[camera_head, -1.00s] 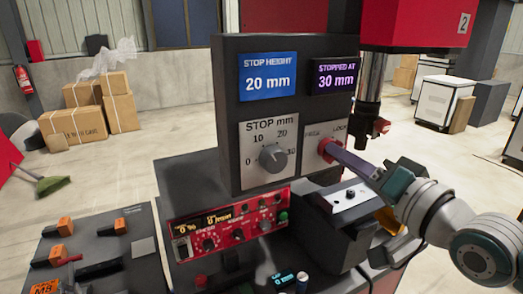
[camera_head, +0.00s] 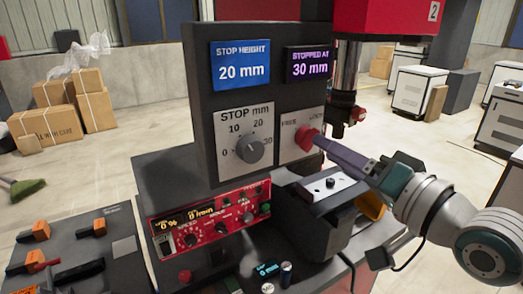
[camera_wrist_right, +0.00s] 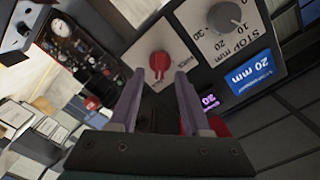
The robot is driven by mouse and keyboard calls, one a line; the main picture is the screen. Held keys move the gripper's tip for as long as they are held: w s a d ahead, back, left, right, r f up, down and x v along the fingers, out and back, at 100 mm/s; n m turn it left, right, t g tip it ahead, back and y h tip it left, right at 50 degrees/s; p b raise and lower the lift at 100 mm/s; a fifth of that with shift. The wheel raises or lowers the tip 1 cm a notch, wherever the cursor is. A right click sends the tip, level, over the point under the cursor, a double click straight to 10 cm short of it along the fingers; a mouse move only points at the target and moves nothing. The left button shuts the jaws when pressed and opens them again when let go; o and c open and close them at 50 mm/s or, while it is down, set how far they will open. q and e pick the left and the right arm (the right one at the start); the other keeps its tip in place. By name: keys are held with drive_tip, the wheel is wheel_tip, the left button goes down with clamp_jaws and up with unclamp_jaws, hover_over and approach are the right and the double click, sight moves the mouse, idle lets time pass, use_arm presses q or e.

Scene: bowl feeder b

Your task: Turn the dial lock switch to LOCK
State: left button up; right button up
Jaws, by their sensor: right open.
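The dial lock switch is a red knob (camera_head: 306,138) on a pale plate (camera_head: 290,152) marked FREE on the left and LOCK on the right. It also shows in the right wrist view (camera_wrist_right: 159,63), with a raised red bar across its face. My right gripper (camera_head: 319,145) is at the knob, coming from the right, and partly overlaps it in the head view. In the right wrist view the gripper (camera_wrist_right: 157,77) is open, with the knob seen between and just beyond its fingertips. Contact cannot be told. The knob's exact setting is hard to read. My left gripper is not in view.
A STOP mm dial (camera_head: 250,149) sits left of the switch, below a blue STOP HEIGHT display (camera_head: 240,66) and a STOPPED AT display (camera_head: 309,66). A red control box (camera_head: 210,217) is below. A metal vise-like block (camera_head: 327,188) lies under my right arm.

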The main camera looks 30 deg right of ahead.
drive_tip(key=s+b, duration=0.1)
drive_tip(key=s, duration=0.5)
drive_tip(key=shift+s+d, duration=0.3)
drive_tip(key=shift+s, duration=0.1)
